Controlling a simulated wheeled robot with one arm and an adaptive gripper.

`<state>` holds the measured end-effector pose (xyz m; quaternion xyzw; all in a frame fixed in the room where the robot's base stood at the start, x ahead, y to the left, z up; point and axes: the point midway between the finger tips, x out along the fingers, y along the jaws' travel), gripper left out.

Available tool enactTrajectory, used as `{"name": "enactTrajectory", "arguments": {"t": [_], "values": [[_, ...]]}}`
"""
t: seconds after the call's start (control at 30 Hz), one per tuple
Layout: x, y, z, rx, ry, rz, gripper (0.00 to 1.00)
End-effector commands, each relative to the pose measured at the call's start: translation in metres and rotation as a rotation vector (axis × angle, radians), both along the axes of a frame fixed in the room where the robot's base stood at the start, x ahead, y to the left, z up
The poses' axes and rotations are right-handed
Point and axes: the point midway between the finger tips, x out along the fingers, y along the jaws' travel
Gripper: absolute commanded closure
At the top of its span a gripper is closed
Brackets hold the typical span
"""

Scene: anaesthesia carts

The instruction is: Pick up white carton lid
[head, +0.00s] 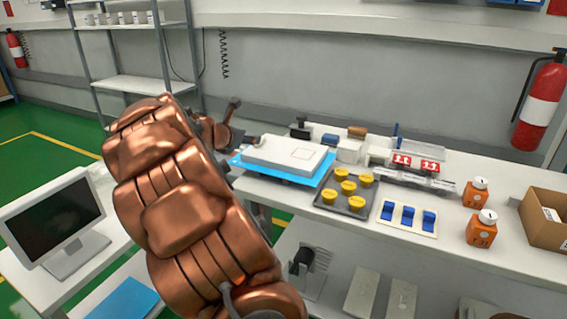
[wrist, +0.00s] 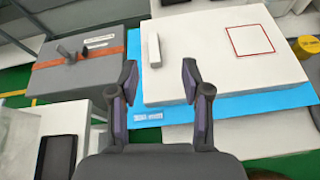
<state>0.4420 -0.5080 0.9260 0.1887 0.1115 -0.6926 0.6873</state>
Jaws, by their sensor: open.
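The white carton lid (head: 285,153) is a flat white slab lying on a blue mat (head: 244,164) on the long bench. In the wrist view the lid (wrist: 218,62) shows a red square outline and a raised white bar (wrist: 154,50) near its left edge. My gripper (wrist: 159,68) is open and empty, its two dark fingers apart. In the picture its fingertips are to either side of the bar's lower end. I cannot tell the height left between the fingers and the lid. In the head view my copper arm partly hides the gripper.
A grey box with an orange band (wrist: 85,62) is left of the lid in the wrist view. On the bench to the right are a tray (head: 330,203) with yellow caps, a pale board with blue pieces (head: 408,217) and orange bottles (head: 481,229). A monitor (head: 52,220) stands left.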

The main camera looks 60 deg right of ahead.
Motion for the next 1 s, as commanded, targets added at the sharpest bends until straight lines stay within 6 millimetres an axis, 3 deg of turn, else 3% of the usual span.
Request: {"name": "enactTrajectory", "arguments": {"t": [0.03,0.2,0.63,1.0], "values": [[0.004,-0.009,-0.009,-0.013,0.037,0.024,0.52],[0.012,-0.024,-0.014,-0.036,0.103,0.071,0.52],[0.012,-0.053,-0.028,-0.036,0.107,0.07,0.52],[0.013,-0.091,-0.045,-0.037,0.105,0.07,0.52]]}}
